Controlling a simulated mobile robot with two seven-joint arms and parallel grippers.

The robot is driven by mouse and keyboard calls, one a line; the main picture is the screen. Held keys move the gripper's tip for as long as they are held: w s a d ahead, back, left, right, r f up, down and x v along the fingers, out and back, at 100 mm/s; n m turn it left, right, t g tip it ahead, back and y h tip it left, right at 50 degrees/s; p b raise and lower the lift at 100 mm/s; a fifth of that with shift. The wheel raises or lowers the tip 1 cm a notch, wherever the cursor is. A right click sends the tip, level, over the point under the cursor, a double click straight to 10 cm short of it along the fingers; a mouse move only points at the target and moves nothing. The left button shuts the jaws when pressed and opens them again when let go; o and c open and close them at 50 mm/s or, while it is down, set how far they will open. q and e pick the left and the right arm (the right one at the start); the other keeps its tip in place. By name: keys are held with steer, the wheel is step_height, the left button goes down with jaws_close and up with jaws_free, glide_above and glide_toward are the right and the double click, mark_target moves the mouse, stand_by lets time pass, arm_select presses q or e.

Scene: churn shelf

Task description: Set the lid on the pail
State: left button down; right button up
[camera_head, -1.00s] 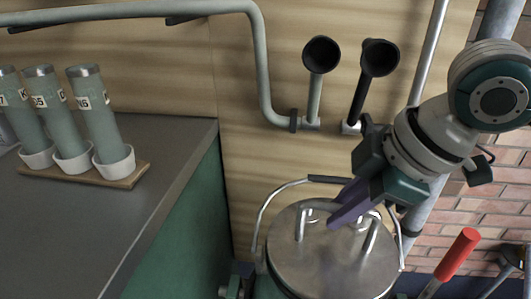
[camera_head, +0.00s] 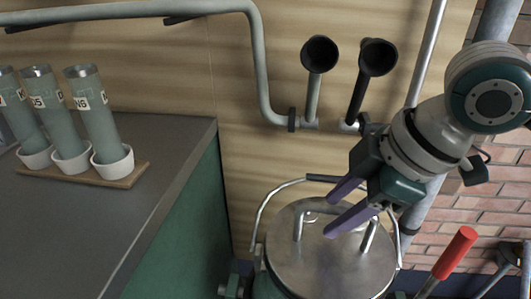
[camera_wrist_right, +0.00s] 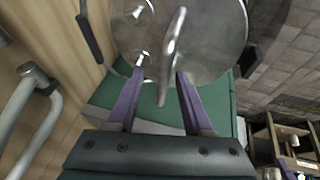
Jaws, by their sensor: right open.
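The round metal lid (camera_head: 335,268) is at the bottom centre of the head view, lying level over the top of the pail. Its raised bar handle (camera_head: 299,224) stands on two posts. The pail's wire bail (camera_head: 261,222), with a dark grip, arches behind the lid; most of the pail's body is hidden under it. My right gripper (camera_head: 334,212) is open, its purple fingers spread at the lid's handle. In the right wrist view the lid (camera_wrist_right: 215,35) lies beyond the fingers, and its handle (camera_wrist_right: 173,45) runs down between them. My left gripper is not in view.
A grey counter (camera_head: 75,235) at left holds several labelled tubes (camera_head: 97,115) in white cups on a wooden base. A wall pipe (camera_head: 262,70) with two dark funnel ends (camera_head: 320,55) runs behind. A red-handled tool (camera_head: 455,252) stands at lower right.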

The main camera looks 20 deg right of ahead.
steer(key=p+v, duration=0.2)
steer(key=v, duration=0.8)
steer(key=shift+p, duration=0.4)
